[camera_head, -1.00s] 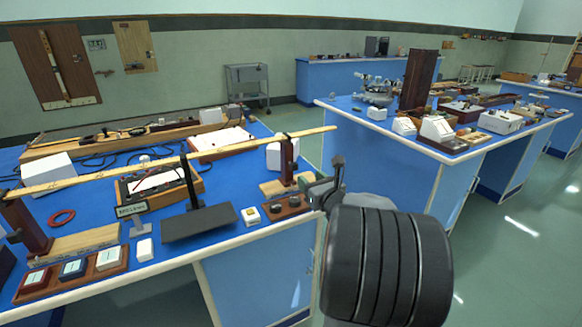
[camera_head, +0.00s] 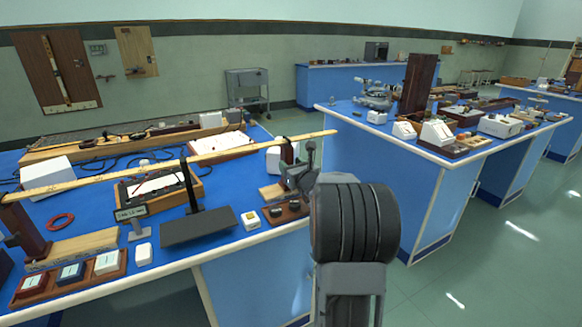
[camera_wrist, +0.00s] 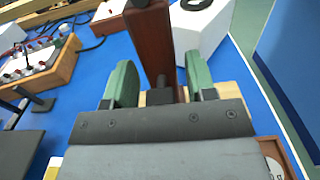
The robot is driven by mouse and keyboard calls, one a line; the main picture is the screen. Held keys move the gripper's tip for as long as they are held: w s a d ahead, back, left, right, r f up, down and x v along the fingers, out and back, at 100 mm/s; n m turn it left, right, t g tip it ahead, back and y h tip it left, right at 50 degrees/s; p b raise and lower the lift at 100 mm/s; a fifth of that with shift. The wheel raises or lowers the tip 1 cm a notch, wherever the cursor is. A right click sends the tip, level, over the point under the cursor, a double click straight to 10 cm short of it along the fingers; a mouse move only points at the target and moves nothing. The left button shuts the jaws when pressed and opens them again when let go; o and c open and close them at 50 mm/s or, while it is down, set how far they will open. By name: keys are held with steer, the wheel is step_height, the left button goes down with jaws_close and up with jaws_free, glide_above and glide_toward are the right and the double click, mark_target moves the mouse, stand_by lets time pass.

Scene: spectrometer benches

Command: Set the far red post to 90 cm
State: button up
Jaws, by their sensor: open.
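The far red post (camera_head: 288,153) is a dark red-brown upright near the right end of a long yellow rule (camera_head: 235,152). The rule's scale is too small to read. My gripper (camera_head: 298,172) is at this post and hides its lower part. In the wrist view, the post (camera_wrist: 160,45) stands between the lines of my two green-padded fingers, with gaps on both sides. My gripper (camera_wrist: 160,84) is open and holds nothing. The near red post (camera_head: 25,232) stands under the rule's left end. A thin black stand (camera_head: 189,187) rises near the rule's middle.
A white block (camera_wrist: 200,30) stands just beyond the post. A small wooden tray (camera_head: 300,216) with dark round pieces lies in front of my gripper. Left are a dark plate (camera_head: 197,228) and a small sign (camera_head: 131,212). Open floor lies right of the blue bench.

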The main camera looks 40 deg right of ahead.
jaws_close()
stand_by(0.5)
